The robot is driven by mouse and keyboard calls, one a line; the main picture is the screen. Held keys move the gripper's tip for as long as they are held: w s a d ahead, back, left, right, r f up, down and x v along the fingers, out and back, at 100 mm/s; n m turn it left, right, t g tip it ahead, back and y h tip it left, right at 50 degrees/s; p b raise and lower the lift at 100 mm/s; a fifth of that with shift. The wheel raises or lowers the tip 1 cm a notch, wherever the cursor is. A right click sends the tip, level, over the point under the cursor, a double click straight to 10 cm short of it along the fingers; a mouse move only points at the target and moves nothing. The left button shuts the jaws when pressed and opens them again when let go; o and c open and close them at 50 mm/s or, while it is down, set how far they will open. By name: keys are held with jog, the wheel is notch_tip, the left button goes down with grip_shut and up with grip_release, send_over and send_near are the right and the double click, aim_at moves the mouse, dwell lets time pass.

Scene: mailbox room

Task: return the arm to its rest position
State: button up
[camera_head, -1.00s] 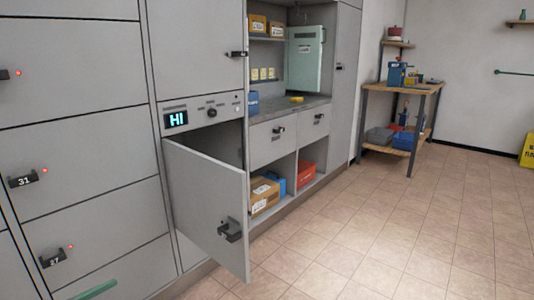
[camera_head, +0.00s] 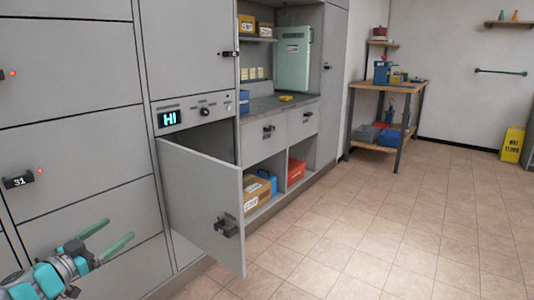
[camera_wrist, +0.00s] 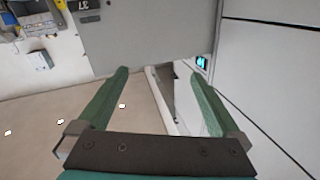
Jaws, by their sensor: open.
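My gripper (camera_head: 120,230) shows at the lower left of the head view, in front of the locker fronts. Its two green fingers are spread apart with nothing between them. A grey door panel marked 37 (camera_wrist: 150,28) stands beyond the fingertips. Most of my arm is outside the head view.
An open locker door (camera_head: 200,205) juts into the room right of my gripper. Closed lockers (camera_head: 75,150) line the left. The tiled floor (camera_head: 400,225) is clear.

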jog(key=w+d+r+n+t+y, duration=0.1)
jog(key=w+d+r+n+y, duration=0.25)
jog(key=w+r+y, duration=0.7)
jog(key=w+d+r+n+g+y, duration=0.2)
jog(key=d+r+n+g+y, duration=0.15)
jog(key=d+n, duration=0.2)
jog(key=s+d+f+g+h, duration=0.1)
jog(key=s+d+f+g, duration=0.5)
jog(key=s+d, duration=0.65)
jog(key=s+d+f+g+h, duration=0.2)
jog(key=s+d+f+g, duration=0.2)
jog(key=s+d+f, duration=0.8)
jog(key=s+d+f+m+g+h, duration=0.1)
jog(key=s+d+f+g+h, duration=0.1)
jog(key=s+d, duration=0.9)
jog(key=s+d+f+m+g+h, duration=0.1)
jog(key=s+d+g, duration=0.3)
jog(key=s+d, duration=0.7)
jog(key=shift+s+f+m+h, duration=0.4)
jog(key=shift+s+f+h, duration=0.25)
jog(key=shift+s, duration=0.55)
